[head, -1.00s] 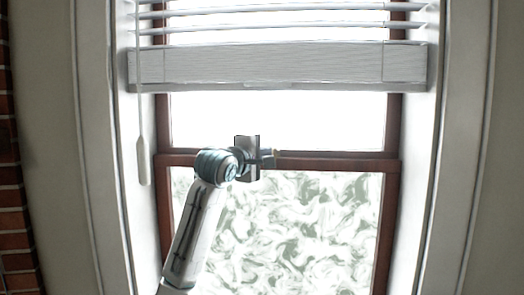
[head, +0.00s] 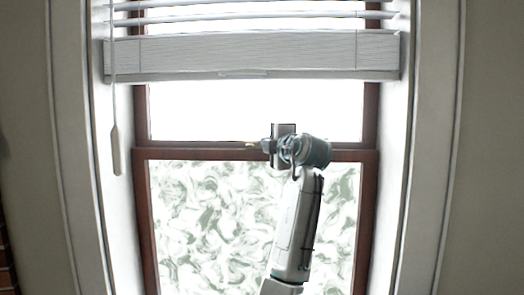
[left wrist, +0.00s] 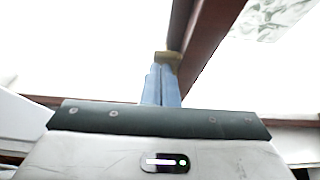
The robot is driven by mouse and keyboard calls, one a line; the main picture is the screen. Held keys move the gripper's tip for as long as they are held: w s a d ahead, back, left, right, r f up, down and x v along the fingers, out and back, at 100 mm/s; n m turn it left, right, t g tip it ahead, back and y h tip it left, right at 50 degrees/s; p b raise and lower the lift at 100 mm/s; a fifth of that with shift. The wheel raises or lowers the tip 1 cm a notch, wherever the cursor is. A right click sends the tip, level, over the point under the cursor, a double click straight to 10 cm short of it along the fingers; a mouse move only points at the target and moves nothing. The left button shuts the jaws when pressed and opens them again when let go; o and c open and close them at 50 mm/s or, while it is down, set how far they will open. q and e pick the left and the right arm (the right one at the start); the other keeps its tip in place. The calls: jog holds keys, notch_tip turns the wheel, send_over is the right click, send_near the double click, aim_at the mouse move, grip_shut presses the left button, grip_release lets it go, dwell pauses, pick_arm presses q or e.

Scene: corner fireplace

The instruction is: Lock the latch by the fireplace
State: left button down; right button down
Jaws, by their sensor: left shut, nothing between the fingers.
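The latch (head: 251,144) is a small brass-coloured piece on the red-brown middle rail of the window in the head view. My left gripper (head: 263,146) is at its right side, pointing left, with its arm rising from below. In the left wrist view, the two blue-grey fingers (left wrist: 161,70) are together and empty. Their tips meet or overlap the brass latch (left wrist: 168,57); I cannot tell whether they touch. The latch's exact angle is too small to read. My right gripper is not in view.
A white blind (head: 250,55) hangs across the upper window, with its cord pull (head: 116,150) at the left. White trim (head: 435,150) frames the window. Patterned glass (head: 205,215) fills the lower sash. A sliver of brick (head: 8,260) shows at the lower left.

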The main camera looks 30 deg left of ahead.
pick_arm(q)
jog(key=shift+w+d+g+b, duration=0.1)
jog(key=shift+w+g+b, duration=0.3)
jog(key=shift+w+b, duration=0.5)
jog(key=shift+r, duration=0.1)
